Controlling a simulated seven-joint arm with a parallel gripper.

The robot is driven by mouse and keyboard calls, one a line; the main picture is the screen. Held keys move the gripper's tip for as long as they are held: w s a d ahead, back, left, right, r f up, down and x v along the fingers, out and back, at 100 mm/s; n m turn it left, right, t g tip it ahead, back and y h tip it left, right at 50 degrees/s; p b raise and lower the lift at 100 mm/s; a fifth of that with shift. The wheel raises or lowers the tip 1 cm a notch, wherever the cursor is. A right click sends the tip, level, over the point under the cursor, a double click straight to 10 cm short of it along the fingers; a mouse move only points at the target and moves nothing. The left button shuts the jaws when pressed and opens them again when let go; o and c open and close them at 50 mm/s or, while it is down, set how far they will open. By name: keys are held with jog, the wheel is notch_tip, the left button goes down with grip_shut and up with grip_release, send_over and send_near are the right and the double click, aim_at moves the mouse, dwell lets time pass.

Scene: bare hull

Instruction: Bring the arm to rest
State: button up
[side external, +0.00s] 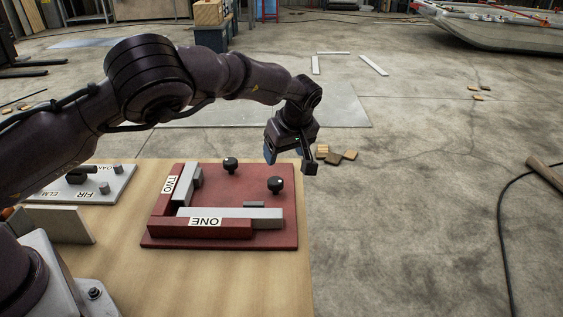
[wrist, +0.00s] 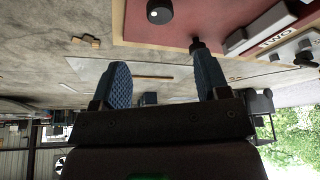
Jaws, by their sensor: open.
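My gripper (side external: 290,162) is open and empty, held in the air over the far right edge of the wooden table (side external: 275,285). Its two blue padded fingers also show spread apart in the wrist view (wrist: 160,80), with nothing between them. Below and to the left of it lies a red board (side external: 226,205) with grey bars and red blocks labelled ONE (side external: 205,222) and TWO (side external: 170,185). Two black knobs, one farther back (side external: 230,164) and one nearer the right edge (side external: 276,184), stand on the board. My gripper appears apart from the board and knobs.
A grey panel (side external: 105,182) with knobs and the labels FIR and ELM sits at the table's left. A light upright plate (side external: 68,225) stands in front of it. Small wooden blocks (side external: 336,155) lie on the concrete floor beyond the table. The table's front is clear.

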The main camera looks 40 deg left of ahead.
jog(key=shift+d+r, duration=0.15)
jog(key=shift+r, duration=0.25)
jog(key=s+a+r+m+t+h, duration=0.1)
jog(key=s+r+m, duration=0.4)
jog(key=s, duration=0.6)
jog(key=s+a+r+m+t+h, duration=0.1)
jog(key=s+r+m, duration=0.3)
jog(key=s+r, duration=0.4)
jog(key=s+a+r+m+t+h, duration=0.1)
jog(key=s+r+m, duration=0.4)
jog(key=s, duration=1)
jog(key=shift+r+m+t+h, duration=0.3)
jog(key=shift+r+t+h, duration=0.3)
jog(key=shift+r+t, duration=0.15)
